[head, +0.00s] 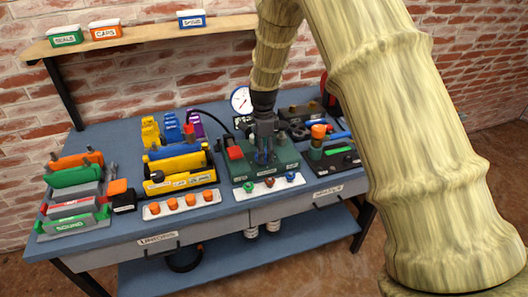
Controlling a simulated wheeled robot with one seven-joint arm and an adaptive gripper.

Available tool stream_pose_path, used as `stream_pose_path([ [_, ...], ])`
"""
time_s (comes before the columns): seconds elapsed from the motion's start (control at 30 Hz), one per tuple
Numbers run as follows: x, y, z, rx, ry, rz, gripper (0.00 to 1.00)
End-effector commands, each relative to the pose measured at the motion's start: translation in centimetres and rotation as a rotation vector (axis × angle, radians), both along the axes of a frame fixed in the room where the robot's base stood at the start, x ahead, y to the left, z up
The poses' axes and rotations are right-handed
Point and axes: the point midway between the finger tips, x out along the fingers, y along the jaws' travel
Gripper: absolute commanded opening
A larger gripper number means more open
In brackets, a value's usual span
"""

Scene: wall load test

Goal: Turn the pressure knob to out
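My gripper (263,156) points down over the green test block (286,168) at the middle right of the bench. A white round pressure gauge (240,100) stands behind the block, with a red needle or mark. I cannot make out the pressure knob for certain; the gripper covers part of the block.
A white strip with small coloured parts (247,190) lies in front of the block. A yellow fixture (180,181) stands to the left. A black hose (207,113) arcs behind.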

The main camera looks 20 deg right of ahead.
Motion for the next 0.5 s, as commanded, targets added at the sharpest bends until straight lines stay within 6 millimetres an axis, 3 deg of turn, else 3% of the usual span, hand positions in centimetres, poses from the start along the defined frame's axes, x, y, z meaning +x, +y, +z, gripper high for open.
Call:
stream_pose_path([
  [0.2, 0.0, -0.1, -1.5, 0.000, 0.000, -0.001, 0.73],
  [0.5, -0.1, -0.2, -1.8, 0.000, 0.000, -0.002, 0.73],
])
